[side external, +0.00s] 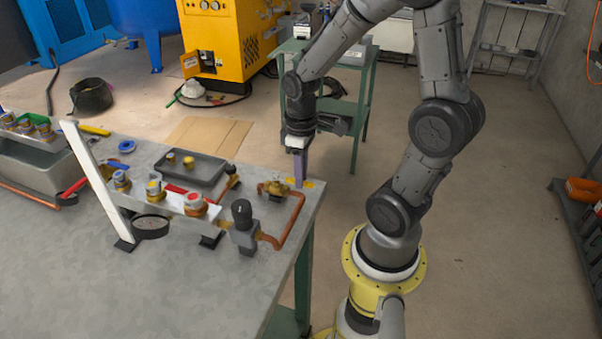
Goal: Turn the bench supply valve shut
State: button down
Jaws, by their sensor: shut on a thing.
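The bench supply valve (272,188) is a brass body on a copper pipe near the right end of the grey workbench (140,290). A narrow purple-grey piece (299,168), apparently its lever handle, stands roughly upright just right of the brass body. My gripper (297,152) points down and is shut on the top of this piece. The fingertips are small and partly hidden, so the exact grip is hard to see. A yellow patch (308,184) lies at the foot of the piece. The lever's exact angle to the pipe cannot be told.
A white upright bar (98,184) rises from the bench left of a manifold with several colored fittings (160,196). A dark regulator (242,222) and grey tray (200,166) stand close to the valve. The front of the bench is clear. A green cart (367,95) stands behind my arm.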

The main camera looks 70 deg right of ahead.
jog(key=shift+d, duration=0.1)
jog(key=d+n, duration=0.1)
jog(key=n, duration=0.1)
jog(key=d+n, duration=0.1)
jog(key=n, duration=0.1)
jog(key=shift+w+d, duration=0.1)
jog(key=shift+w, duration=0.2)
jog(key=d+n, duration=0.1)
jog(key=n, duration=0.1)
jog(key=w+d+n, duration=0.1)
jog(key=n, duration=0.2)
jog(key=shift+w, duration=0.2)
jog(key=w+n, duration=0.1)
jog(key=n, duration=0.1)
jog(key=w+d+n, duration=0.1)
jog(key=n, duration=0.1)
jog(key=shift+d+n, duration=0.2)
jog(key=shift+n, duration=0.1)
jog(key=shift+w+d+n, duration=0.1)
jog(key=shift+w+n, duration=0.55)
jog(key=shift+n, duration=0.45)
jog(key=shift+w+d+n, duration=0.1)
jog(key=shift+w+n, duration=0.5)
jog(key=shift+n, duration=0.5)
jog(key=c, duration=0.8)
grip_release()
